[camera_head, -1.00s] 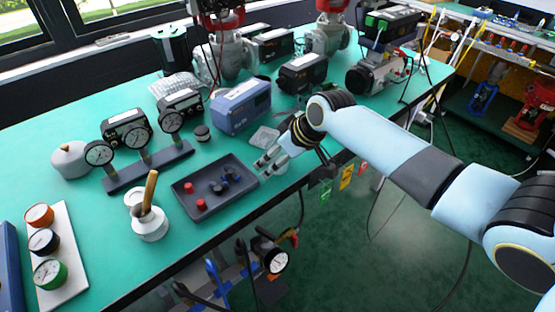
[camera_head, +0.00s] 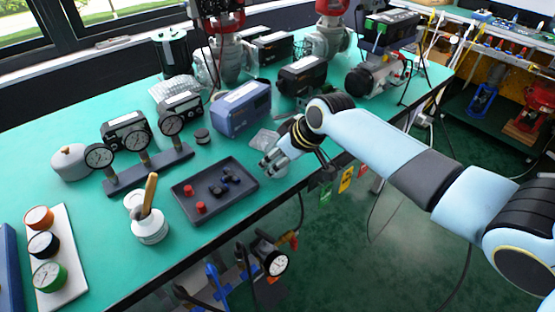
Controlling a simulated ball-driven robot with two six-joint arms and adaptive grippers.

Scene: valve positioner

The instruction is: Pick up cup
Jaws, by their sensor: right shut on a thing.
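My right gripper (camera_head: 269,168) is at the front edge of the green table, just right of the dark tray. Its fingers are shut on a small pale cup (camera_head: 280,172), which is mostly hidden behind the fingers. I cannot tell whether the cup touches the table. My left gripper is not in view.
The dark tray (camera_head: 222,208) holds red, black and blue small parts. A white pot (camera_head: 150,229) with a wooden-handled tool stands left of it. Behind are a gauge manifold (camera_head: 150,172) and a blue-grey box (camera_head: 241,108). Hanging tags line the front edge.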

